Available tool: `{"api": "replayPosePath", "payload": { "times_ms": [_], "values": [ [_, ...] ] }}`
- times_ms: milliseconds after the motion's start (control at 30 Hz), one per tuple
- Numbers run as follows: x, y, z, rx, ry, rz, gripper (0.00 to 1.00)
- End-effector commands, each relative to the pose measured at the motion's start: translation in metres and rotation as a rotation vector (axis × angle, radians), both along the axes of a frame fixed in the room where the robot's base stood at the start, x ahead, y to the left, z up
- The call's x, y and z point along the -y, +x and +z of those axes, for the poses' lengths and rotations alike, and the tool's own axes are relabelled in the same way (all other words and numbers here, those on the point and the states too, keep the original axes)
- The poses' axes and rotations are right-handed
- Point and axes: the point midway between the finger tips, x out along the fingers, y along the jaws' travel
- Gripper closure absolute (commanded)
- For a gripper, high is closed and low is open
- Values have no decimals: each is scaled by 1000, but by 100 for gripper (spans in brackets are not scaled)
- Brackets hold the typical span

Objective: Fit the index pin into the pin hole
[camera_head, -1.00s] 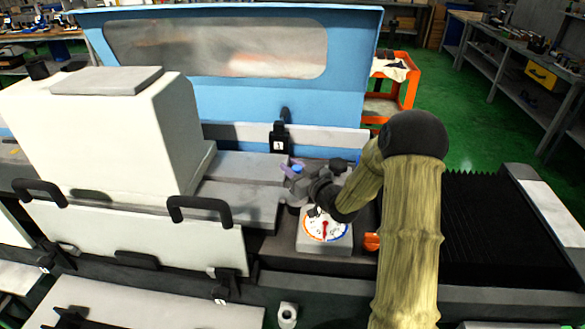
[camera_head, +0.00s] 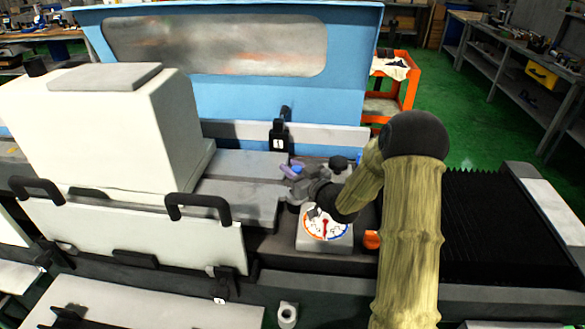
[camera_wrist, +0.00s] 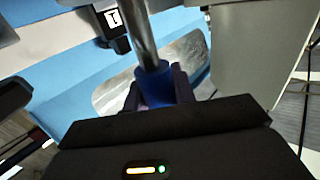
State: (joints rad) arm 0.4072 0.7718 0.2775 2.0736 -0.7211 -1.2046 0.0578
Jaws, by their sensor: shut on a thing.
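In the wrist view, the index pin is a bare metal shaft (camera_wrist: 141,38) with a blue collar (camera_wrist: 155,90). My gripper (camera_wrist: 158,94) is shut on the blue collar, with a dark purple finger on each side. The shaft points away from the fingers and its far end is cut off by the top edge. In the head view, my gripper (camera_head: 292,171) is small, above the grey machine table and behind the dial. A bit of blue shows beside its purple finger. I cannot make out the pin hole; it may be hidden.
A white dial gauge (camera_head: 325,223) sits in front of my wrist. A black clamp labelled 1 (camera_head: 279,136) stands behind the gripper, and a black knob (camera_head: 338,163) is to its right. A large white housing (camera_head: 110,130) is at left; a blue guard (camera_head: 235,98) is behind.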

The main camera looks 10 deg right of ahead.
Motion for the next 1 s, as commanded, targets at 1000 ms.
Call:
{"api": "replayPosePath", "payload": {
  "times_ms": [1000],
  "values": [
    [40, -76, -2, -1, 0, -4, 48]
  ]
}}
